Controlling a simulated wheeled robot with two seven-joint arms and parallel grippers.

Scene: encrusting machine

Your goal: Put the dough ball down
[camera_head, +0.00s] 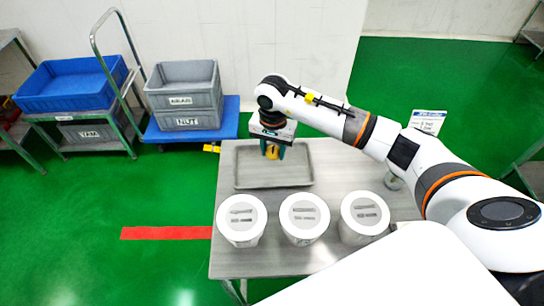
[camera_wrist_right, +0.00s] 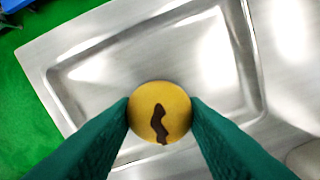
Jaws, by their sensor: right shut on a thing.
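A yellow dough ball with a dark brown streak (camera_wrist_right: 159,112) sits between the two green fingers of my right gripper (camera_wrist_right: 160,115) in the right wrist view. The fingers are shut on it. In the head view my right gripper (camera_head: 272,153) points down over the grey metal tray (camera_head: 240,165), and a bit of yellow ball (camera_head: 272,152) shows between its fingers. The tray looks empty and also fills much of the right wrist view (camera_wrist_right: 60,75). I cannot tell the exact height of the ball above the tray. My left gripper is not in view.
Three white lidded containers (camera_head: 304,217) stand in a row on the metal table (camera_head: 280,259), in front of the tray. A blue cart with grey crates (camera_head: 188,100) and a rack with a blue bin (camera_head: 70,85) stand at the left. A small sign (camera_head: 428,121) stands behind my right arm.

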